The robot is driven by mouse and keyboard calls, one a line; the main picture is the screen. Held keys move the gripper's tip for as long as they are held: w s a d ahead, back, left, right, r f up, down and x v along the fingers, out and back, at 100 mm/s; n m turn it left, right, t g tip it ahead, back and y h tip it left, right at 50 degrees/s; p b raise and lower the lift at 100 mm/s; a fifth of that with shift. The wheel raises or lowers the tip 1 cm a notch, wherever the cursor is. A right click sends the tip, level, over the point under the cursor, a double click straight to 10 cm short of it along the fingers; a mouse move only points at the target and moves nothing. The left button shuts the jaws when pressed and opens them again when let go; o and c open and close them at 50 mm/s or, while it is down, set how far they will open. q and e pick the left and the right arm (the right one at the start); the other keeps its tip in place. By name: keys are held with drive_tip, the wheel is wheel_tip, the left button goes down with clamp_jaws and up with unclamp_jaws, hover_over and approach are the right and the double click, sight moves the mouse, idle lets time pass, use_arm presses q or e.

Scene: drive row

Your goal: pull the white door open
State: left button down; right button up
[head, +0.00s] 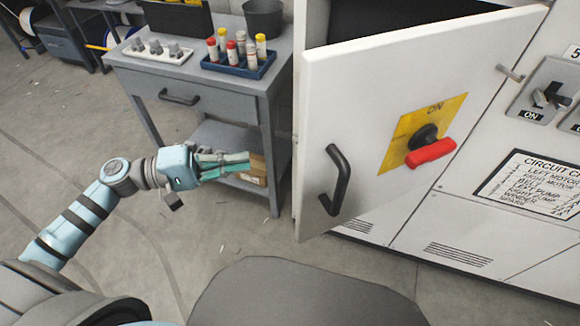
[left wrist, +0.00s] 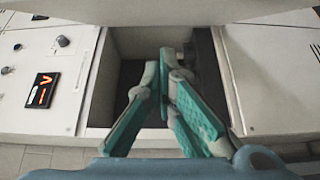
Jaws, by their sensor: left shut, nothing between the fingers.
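The white door (head: 375,90) stands partly open in the head view, swung out from its cabinet, with a dark interior showing above and behind it. A black bar handle (head: 338,180) is on its left part, near the free edge. My left gripper (head: 246,161) is left of the door's free edge, clear of the handle. Its teal fingers are shut and empty. In the left wrist view the gripper (left wrist: 165,68) points toward the open cabinet compartment (left wrist: 150,42). My right gripper is not in view.
The door carries a yellow plate with a red switch handle (head: 432,154). A grey workbench (head: 130,75) with bottles in a blue tray (head: 238,66) stands behind my left gripper. White panels with switches (head: 553,92) continue on the right. The floor at left is mostly clear.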

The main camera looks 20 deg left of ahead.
use_arm(q)
drive_tip(key=w+d+p, duration=0.1)
drive_tip(key=d, duration=0.9)
drive_tip(key=shift+w+d+p, duration=0.2)
drive_tip(key=shift+d+p, duration=0.1)
drive_tip(key=shift+p, duration=0.05)
drive_tip(key=shift+f, duration=0.15)
